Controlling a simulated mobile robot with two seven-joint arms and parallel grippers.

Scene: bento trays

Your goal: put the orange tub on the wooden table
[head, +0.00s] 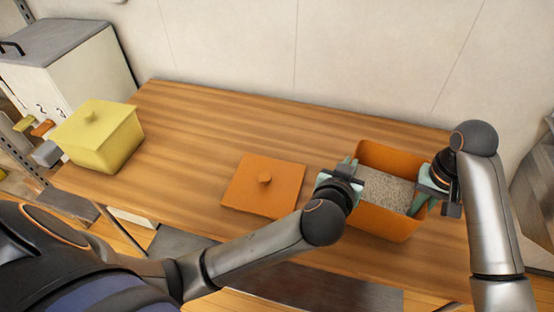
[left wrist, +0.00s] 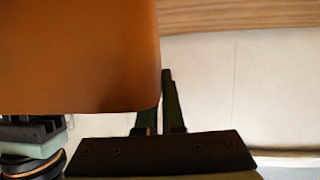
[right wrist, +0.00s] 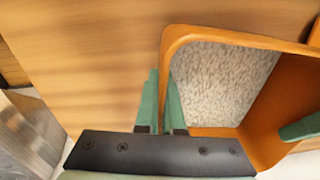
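The orange tub (head: 383,222) is at the right end of the wooden table (head: 215,125), open and upright, with pale grey grainy contents inside. My left gripper (head: 349,172) is at its left wall, and its fingers (left wrist: 160,105) pinch that wall in the left wrist view. My right gripper (head: 424,193) is at the right wall, with the fingers (right wrist: 162,100) closed on either side of the rim in the right wrist view. I cannot tell whether the tub's bottom touches the table.
A yellow lidded tub (head: 101,140) stands at the table's left end. A white cabinet (head: 95,65) with a grey top and number marks is behind it. A pale wall (head: 330,60) runs along the back. The table's middle and back are clear.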

